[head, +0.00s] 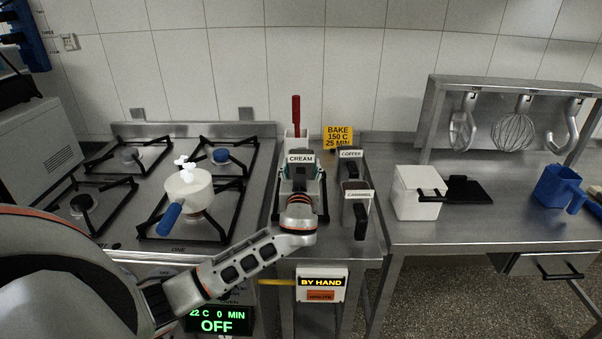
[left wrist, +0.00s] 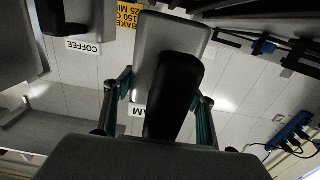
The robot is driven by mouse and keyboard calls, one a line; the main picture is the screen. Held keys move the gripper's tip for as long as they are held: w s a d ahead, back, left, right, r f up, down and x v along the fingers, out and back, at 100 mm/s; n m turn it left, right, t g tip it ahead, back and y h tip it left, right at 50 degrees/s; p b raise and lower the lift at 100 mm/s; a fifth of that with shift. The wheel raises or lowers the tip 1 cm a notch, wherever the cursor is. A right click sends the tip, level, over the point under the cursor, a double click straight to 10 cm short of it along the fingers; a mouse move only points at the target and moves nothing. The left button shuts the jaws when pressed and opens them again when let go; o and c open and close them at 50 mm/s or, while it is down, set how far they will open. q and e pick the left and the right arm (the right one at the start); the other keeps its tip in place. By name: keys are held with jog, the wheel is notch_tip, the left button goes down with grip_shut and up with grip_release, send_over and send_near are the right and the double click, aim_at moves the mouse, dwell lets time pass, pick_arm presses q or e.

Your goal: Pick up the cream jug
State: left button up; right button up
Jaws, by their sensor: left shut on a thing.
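The cream jug (head: 300,159), a grey jug with a CREAM label and a black handle, is at the middle of the narrow counter. My left gripper (head: 301,182) is shut on it, reaching from the front. In the left wrist view, the fingers of my left gripper (left wrist: 158,118) stand on either side of the black handle, and the jug's grey body (left wrist: 160,38) shows beyond. The gripper hides the jug's lower part in the head view, so I cannot tell whether its base touches the counter. My right gripper is not in view.
The coffee jug (head: 350,154) and caramel jug (head: 357,195) stand close on the right. A container with a red-handled tool (head: 296,115) is behind. A white pan (head: 188,188) with a blue handle sits on the stove at left. A white box (head: 415,192) stands right.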

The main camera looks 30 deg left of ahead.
pick_arm(q)
notch_tip(320, 180, up, 18)
jog(key=shift+p, duration=0.4)
jog(key=shift+r, duration=0.1)
jog(key=o, duration=0.6)
jog(key=c, duration=0.4)
